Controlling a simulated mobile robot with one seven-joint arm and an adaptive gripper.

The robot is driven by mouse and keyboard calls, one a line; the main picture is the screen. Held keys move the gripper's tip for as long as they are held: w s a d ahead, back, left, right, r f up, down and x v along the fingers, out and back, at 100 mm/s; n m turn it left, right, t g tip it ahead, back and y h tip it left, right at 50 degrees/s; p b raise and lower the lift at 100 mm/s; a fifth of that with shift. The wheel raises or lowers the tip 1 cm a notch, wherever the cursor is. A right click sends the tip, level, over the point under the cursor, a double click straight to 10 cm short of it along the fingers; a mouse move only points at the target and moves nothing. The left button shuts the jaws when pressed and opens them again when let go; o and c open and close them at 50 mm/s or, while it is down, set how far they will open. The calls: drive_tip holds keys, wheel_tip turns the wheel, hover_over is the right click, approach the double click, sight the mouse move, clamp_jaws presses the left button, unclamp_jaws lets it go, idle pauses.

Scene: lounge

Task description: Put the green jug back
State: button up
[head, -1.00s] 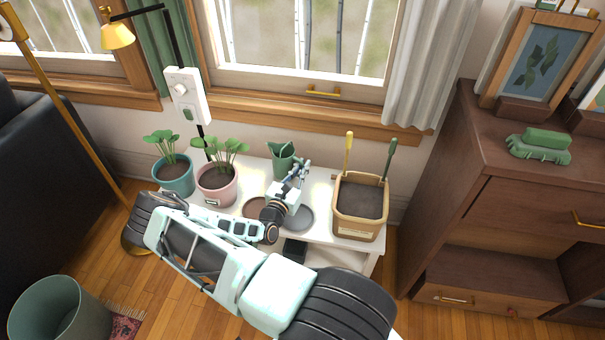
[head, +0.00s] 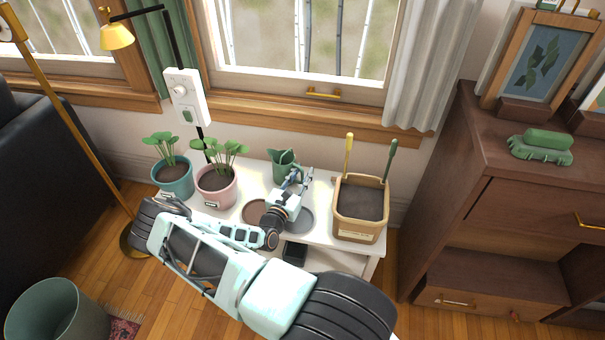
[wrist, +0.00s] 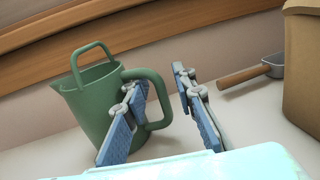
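The green jug (head: 283,168) stands upright on the white plant table (head: 318,232), at the back near the window wall. In the wrist view the jug (wrist: 88,108) is on the left, its side handle pointing right toward my gripper (wrist: 160,82). The two blue finger pads are spread apart. The outer part of the handle shows between them, and the left finger overlaps the handle opening. I cannot tell whether either finger touches the handle. In the head view my gripper (head: 300,180) is just right of and in front of the jug.
A teal pot (head: 172,182) and a pink pot (head: 216,192) with seedlings stand left. A tan planter (head: 359,222) with two upright tools stands right. A brown saucer (head: 252,212) and a grey saucer (head: 302,222) lie between. A wooden-handled scoop (wrist: 245,76) lies behind.

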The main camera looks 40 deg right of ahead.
drive_tip(key=p+v, duration=0.2)
drive_tip(key=v, duration=1)
drive_tip(key=shift+r, duration=0.15)
drive_tip(key=o, duration=2.1)
drive_tip(key=v, duration=1.2)
drive_tip(key=shift+r, duration=0.15)
